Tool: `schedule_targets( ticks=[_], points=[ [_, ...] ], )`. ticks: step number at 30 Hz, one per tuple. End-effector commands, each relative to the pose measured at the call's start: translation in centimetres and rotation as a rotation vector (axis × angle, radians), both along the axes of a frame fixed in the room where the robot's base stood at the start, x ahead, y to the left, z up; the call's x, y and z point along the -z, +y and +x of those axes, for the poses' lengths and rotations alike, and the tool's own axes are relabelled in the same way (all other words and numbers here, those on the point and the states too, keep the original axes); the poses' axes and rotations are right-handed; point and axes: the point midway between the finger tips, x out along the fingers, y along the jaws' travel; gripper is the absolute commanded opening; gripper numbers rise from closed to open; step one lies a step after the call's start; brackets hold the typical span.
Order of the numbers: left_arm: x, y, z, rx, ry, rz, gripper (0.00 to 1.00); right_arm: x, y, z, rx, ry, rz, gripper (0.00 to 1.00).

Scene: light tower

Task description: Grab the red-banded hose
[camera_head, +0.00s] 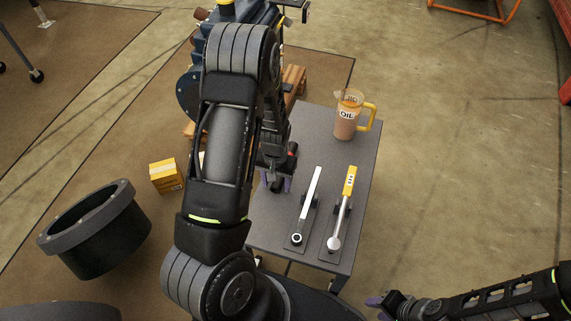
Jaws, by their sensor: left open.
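My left arm reaches down across the middle of the view. My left gripper (277,184) is open, with its purple fingertips apart over the left part of the grey table (345,262). A small dark piece with a red band (291,154) shows just beside the gripper; it may be the red-banded hose, but most of it is hidden behind my arm and gripper. I cannot tell whether the gripper touches it. My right gripper (376,306) is low at the right, off the table, and its opening is unclear.
A white-handled tool (311,192) and a yellow-handled tool (348,186) lie on the table in dark holders. An oil jug (346,118) stands at the back. A dark engine (188,93) is beyond. A yellow box (165,176) and a black round bin (103,240) are left.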

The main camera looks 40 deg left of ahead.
Motion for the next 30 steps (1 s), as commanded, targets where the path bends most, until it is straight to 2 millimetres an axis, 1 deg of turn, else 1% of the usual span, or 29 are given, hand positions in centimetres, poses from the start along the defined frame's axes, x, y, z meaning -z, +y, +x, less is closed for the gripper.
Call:
schedule_targets(
  ticks=[10,27,29,30],
  points=[
    [-0.02,-0.02,-0.02,0.0,0.001,0.0,0.52,0.0,0.0,0.0,0.0,0.0,0.0,0.36],
    [-0.02,-0.02,-0.03,0.0,0.001,0.0,0.06,0.0,0.0,0.0,0.0,0.0,0.0,0.36],
    [-0.02,-0.02,-0.03,0.0,0.001,0.0,0.01,0.0,0.0,0.0,0.0,0.0,0.0,0.36],
    [-0.02,-0.02,-0.03,0.0,0.001,0.0,0.0,0.0,0.0,0.0,0.0,0.0,0.0,0.36]
  ],
)
